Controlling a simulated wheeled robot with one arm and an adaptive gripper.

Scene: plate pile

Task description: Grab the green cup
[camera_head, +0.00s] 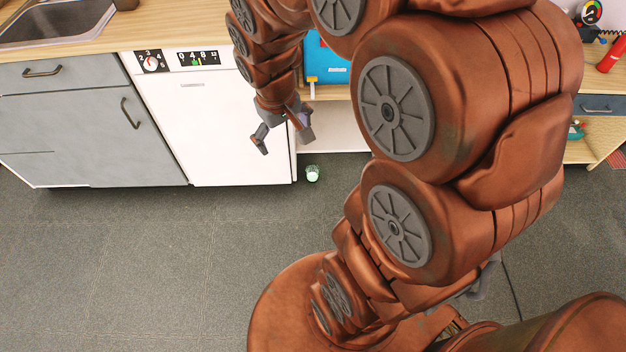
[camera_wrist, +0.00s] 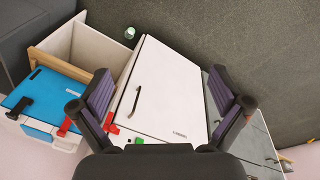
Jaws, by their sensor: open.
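The green cup (camera_head: 312,174) is small and stands on the grey floor, close to the lower right corner of the white dishwasher. In the wrist view the cup (camera_wrist: 130,32) is small and far off, near the top, beside the dishwasher's corner. My gripper (camera_head: 281,141) hangs above and to the left of the cup in the head view, in front of the dishwasher's right side. In the wrist view my gripper (camera_wrist: 165,104) has its two fingers wide apart, with only the dishwasher front between them. It is open and empty, apart from the cup.
The white dishwasher (camera_head: 215,125) and grey cabinets (camera_head: 75,130) line the back left. An open shelf (camera_head: 335,135) with a blue box (camera_head: 325,62) is right of the dishwasher. A sink (camera_head: 55,22) is in the counter. The floor at left (camera_head: 130,260) is clear.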

